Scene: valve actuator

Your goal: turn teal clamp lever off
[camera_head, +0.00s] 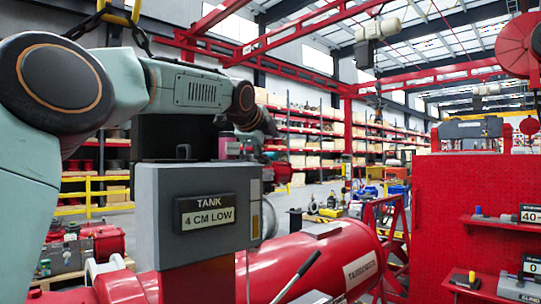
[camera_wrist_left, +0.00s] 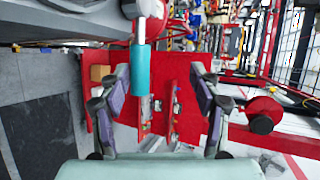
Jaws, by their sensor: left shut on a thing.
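The lever lies close to the left finger in that view, and a gap shows toward the right finger. In the head view my left arm reaches in from the left, and its gripper (camera_head: 266,127) is small and partly hidden behind the grey tank box. I cannot make out the lever there. My right gripper is not in view.
The grey box with the tank sign (camera_head: 208,210) stands close in front. A red cylindrical tank (camera_head: 325,255) lies behind it. A red panel with small shelves (camera_head: 475,200) stands at the right. Storage racks (camera_head: 310,130) line the back.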

